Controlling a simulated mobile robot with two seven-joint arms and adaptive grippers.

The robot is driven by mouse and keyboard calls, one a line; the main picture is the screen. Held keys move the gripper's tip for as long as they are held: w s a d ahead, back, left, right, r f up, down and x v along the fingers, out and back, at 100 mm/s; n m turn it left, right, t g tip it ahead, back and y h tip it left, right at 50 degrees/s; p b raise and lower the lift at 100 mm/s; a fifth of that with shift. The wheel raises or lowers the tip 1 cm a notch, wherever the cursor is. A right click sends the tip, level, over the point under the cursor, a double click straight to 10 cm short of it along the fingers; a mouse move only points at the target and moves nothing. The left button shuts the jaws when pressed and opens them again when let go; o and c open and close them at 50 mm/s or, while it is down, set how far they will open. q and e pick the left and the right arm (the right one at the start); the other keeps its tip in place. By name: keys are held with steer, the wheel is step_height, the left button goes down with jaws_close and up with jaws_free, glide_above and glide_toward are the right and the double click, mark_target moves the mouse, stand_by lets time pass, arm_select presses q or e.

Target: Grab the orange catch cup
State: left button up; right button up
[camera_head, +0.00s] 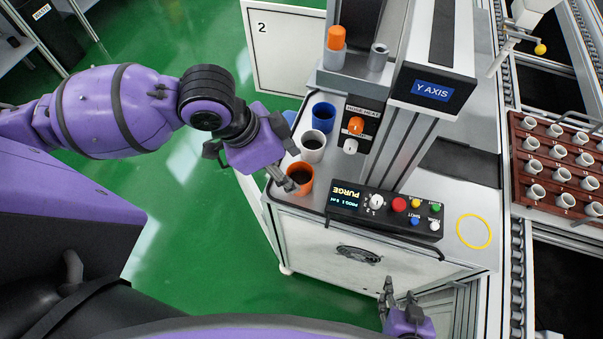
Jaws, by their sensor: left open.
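The orange catch cup (306,187) stands upright at the left edge of the machine's grey top, with dark contents inside. My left gripper (291,167) is open at the cup's left side. One finger overlaps the cup's left rim in the picture, and the other is higher up, near a white cup (313,155). I cannot tell whether either finger touches a cup. My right gripper (399,291) is low in the picture, in front of the machine, with its fingers apart and nothing between them.
A blue cup (323,127) stands behind the white cup. The black purge control box (385,211) is just right of the orange cup. A yellow ring (473,231) lies at right, and a brown rack (545,185) holds several small cups.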

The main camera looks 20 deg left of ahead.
mark_target(297, 177)
arm_select(q)
steer(key=x, duration=0.4)
steer(key=shift+w+d+f, duration=0.2)
steer(key=shift+d+f, duration=0.05)
steer(key=shift+d, duration=0.1)
steer(key=shift+f, duration=0.1)
steer(key=c, duration=0.8)
arm_select(e)
steer(key=shift+w+d+r, duration=0.1)
steer(key=shift+w, duration=0.15)
steer(key=shift+s, duration=0.2)
